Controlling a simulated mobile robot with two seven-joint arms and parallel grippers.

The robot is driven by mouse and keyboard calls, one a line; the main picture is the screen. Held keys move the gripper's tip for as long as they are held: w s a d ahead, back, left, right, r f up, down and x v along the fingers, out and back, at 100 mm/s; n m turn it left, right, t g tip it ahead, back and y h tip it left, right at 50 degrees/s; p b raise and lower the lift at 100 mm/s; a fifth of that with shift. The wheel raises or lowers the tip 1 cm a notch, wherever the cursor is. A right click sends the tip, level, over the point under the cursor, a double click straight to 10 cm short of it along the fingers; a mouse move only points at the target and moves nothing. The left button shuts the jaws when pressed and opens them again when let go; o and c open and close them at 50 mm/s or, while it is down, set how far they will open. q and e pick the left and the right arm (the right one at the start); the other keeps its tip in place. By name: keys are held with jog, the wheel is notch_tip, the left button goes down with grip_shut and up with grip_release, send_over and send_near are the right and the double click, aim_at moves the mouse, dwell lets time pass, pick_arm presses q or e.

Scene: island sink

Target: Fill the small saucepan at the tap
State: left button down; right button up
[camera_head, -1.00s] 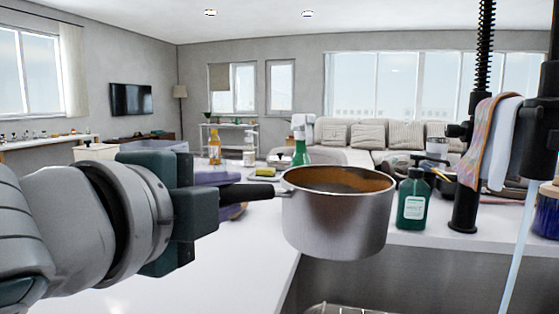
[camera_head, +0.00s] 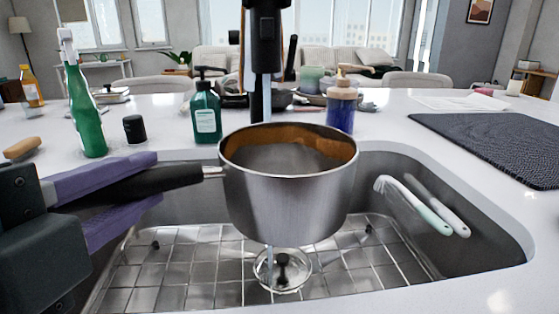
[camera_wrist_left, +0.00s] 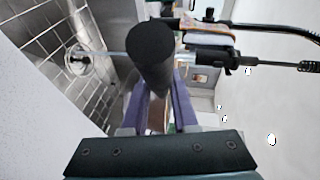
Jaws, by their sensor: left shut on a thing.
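The small saucepan (camera_head: 290,200) is steel with a brown-stained rim and hangs upright above the sink (camera_head: 490,240). My left gripper (camera_head: 150,182) has its purple fingers shut on the black handle; the handle (camera_wrist_left: 152,45) also shows in the left wrist view. The black tap (camera_head: 264,40) stands behind the pan. Its water stream (camera_head: 267,105) drops behind the pan's far rim and shows again below the pan, reaching the drain (camera_head: 282,270). The stream appears to pass behind the pan. The pan's bottom inside is hidden. My right gripper is out of view.
A green spray bottle (camera_head: 85,110), a dark jar (camera_head: 134,129), a green bottle (camera_head: 206,113) and a blue soap pump (camera_head: 341,105) stand behind the sink. Brushes (camera_head: 415,205) lean at its right wall. A dark mat (camera_head: 495,145) lies right.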

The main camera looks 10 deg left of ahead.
pick_arm(q)
jog(key=shift+w+a+r, duration=0.2)
jog(key=shift+w+a, duration=0.05)
jog(key=shift+w, duration=0.2)
jog(key=w+a, duration=0.2)
jog(key=w, duration=0.4)
jog(key=w+a, duration=0.2)
jog(key=w, duration=0.5)
jog(key=shift+w+a, duration=0.25)
jog(key=shift+a, duration=0.1)
jog(key=shift+s, duration=0.1)
dwell(4.9)
